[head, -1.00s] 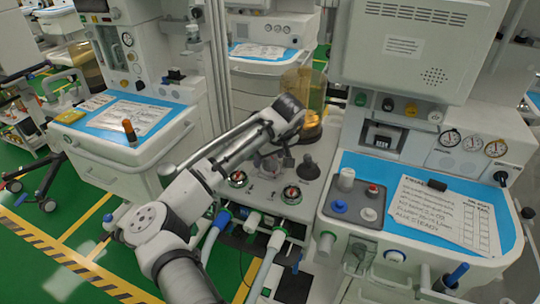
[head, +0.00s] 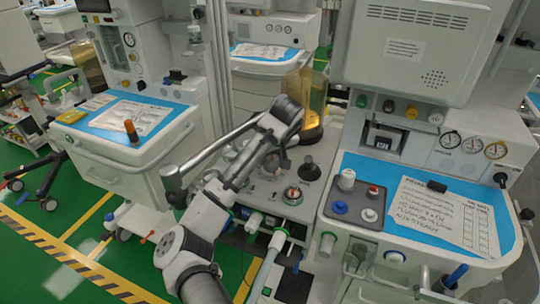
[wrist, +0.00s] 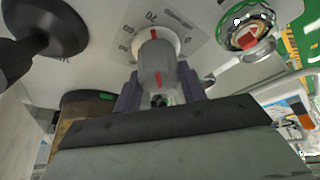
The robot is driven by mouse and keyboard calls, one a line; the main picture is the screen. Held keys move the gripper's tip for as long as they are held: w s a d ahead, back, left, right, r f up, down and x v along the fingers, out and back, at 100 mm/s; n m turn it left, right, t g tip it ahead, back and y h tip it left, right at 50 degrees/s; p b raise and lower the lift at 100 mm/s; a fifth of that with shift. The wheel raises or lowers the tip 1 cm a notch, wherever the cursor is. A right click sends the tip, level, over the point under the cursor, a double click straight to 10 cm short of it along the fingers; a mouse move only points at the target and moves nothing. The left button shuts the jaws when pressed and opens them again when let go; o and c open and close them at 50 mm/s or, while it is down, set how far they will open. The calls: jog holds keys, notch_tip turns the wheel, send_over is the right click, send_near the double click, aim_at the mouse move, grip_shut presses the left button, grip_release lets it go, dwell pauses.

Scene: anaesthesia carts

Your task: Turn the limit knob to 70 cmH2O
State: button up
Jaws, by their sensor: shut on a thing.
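The grey limit knob (wrist: 153,60) stands on a white panel in the wrist view, with a red stripe along it. A printed scale plate (wrist: 178,25) lies around its base. The number 70 reads upside down just beyond the knob, and a red mark at the knob's base points close to it. My gripper (wrist: 159,82) is shut on the knob, one dark finger on each side. In the head view my gripper (head: 275,162) is over the panel, and my arm hides the knob.
A black knob (wrist: 45,28) is close on the left in the wrist view. A round red-centred dial (wrist: 245,35) is at the upper right; one also shows in the head view (head: 292,195). An amber cylinder (head: 308,100) stands behind my gripper. Hoses hang below the panel.

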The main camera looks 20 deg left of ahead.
jog(key=shift+d+f, duration=0.1)
jog(key=shift+d, duration=0.15)
jog(key=o, duration=1)
jog(key=shift+s+a, duration=0.1)
jog(key=p+v, duration=0.1)
jog(key=v, duration=1.2)
jog(key=shift+s+r+p, duration=0.15)
jog(key=shift+r+p, duration=0.15)
jog(key=shift+r, duration=0.05)
